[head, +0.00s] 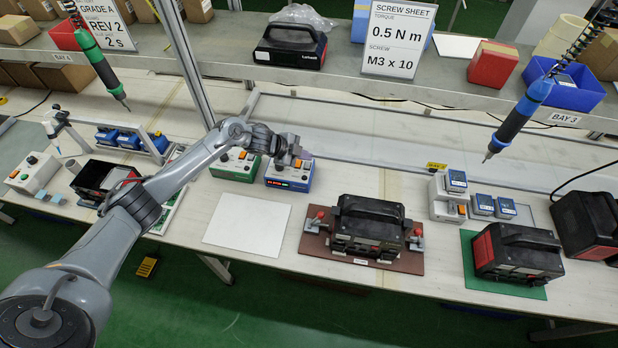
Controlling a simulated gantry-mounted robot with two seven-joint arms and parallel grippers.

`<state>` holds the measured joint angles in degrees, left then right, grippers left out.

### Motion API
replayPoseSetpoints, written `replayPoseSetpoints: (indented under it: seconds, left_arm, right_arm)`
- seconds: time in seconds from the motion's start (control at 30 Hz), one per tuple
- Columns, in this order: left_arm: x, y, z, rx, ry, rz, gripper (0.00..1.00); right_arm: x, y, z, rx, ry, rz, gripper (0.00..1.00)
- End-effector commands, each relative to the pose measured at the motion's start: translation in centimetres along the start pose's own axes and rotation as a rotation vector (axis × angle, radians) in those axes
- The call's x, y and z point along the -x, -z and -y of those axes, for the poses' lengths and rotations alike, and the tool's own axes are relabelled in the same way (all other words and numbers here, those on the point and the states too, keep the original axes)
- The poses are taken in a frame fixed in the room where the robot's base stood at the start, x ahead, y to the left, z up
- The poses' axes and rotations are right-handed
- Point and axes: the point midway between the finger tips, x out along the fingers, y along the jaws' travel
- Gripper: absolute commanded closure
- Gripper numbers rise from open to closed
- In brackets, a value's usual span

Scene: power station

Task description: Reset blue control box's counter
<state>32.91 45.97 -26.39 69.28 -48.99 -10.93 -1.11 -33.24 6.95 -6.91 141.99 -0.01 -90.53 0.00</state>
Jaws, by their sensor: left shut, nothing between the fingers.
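The blue control box (290,182) stands on the bench just left of centre, with a lit display and small buttons on its front. My left arm comes in from the lower left. My left gripper (303,160) is over the top of the blue control box, shut and empty. The gripper hides part of the box's top, and I cannot tell whether it touches it. A similar green control box (236,165) stands close beside it on the left. My right gripper is not in view.
A white sheet (247,223) lies in front of the boxes. A black power station (368,228) sits clamped on a brown mat to the right. An upright post (186,62) and the shelf (345,68) stand behind. Screwdrivers hang at left (102,68) and right (520,116).

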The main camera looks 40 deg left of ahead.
Motion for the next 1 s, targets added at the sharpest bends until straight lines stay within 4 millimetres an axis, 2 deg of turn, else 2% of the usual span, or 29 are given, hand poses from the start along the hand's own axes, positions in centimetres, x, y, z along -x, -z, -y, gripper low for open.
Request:
replayPoseSetpoints:
  seconds: [0.13, 0.67, 1.0]
  left_arm:
    - [0.6, -1.2, 0.4, 0.025, 0.001, -0.002, 1.00]
    - [0.4, -1.4, 0.2, 0.029, 0.000, -0.005, 1.00]
    - [-1.5, -2.7, -1.2, 0.029, 0.000, -0.004, 1.00]
  right_arm:
    - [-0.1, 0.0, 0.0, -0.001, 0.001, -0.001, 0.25]
    - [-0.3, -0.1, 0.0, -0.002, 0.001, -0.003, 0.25]
    - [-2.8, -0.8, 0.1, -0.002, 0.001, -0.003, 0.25]
